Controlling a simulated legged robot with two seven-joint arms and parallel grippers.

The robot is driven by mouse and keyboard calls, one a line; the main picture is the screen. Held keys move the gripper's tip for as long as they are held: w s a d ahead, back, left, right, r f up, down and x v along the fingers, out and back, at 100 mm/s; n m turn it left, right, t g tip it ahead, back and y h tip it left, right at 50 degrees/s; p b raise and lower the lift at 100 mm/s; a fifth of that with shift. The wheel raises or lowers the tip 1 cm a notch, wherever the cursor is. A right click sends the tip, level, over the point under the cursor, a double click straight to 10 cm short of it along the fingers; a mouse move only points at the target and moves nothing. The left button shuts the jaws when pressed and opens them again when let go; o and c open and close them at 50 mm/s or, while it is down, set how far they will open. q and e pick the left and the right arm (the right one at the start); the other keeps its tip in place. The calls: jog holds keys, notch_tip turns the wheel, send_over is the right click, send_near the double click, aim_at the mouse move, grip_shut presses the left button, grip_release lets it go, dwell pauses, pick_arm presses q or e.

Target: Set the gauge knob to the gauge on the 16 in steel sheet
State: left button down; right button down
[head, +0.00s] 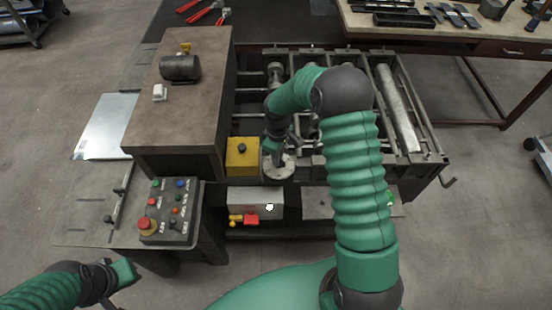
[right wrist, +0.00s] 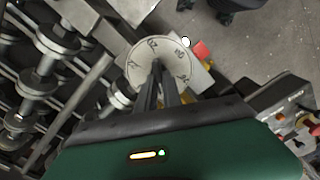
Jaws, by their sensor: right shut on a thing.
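The round pale gauge dial (head: 280,167) sits on the front of the forming machine, right of a yellow box. In the right wrist view the dial face (right wrist: 159,54) carries dark markings around its rim, too small to read surely. My right gripper (head: 276,158) reaches down to the dial's centre. Its two fingers (right wrist: 158,78) are close together, shut on the knob, which they mostly hide. A bright steel sheet (head: 107,125) lies at the left; I can read no gauge marking on it. My left gripper (head: 122,275) is low at the left, away from everything; its jaw state is unclear.
A control box (head: 168,210) with coloured buttons stands at the front left. A yellow box (head: 243,158) is beside the dial. The brown cabinet (head: 185,105) rises left of the rollers (head: 398,108). A tool bench (head: 470,35) is at the back right.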

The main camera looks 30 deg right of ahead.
jog(key=m, duration=0.3)
jog(key=m+b, duration=0.1)
jog(key=m, duration=0.1)
jog(key=shift+s+d+f+m, duration=0.1)
jog(key=shift+s+f+m, duration=0.2)
jog(key=m, duration=0.6)
jog(key=shift+s, duration=0.15)
jog(key=c, duration=1.5)
grip_release()
jog(key=shift+a, duration=0.2)
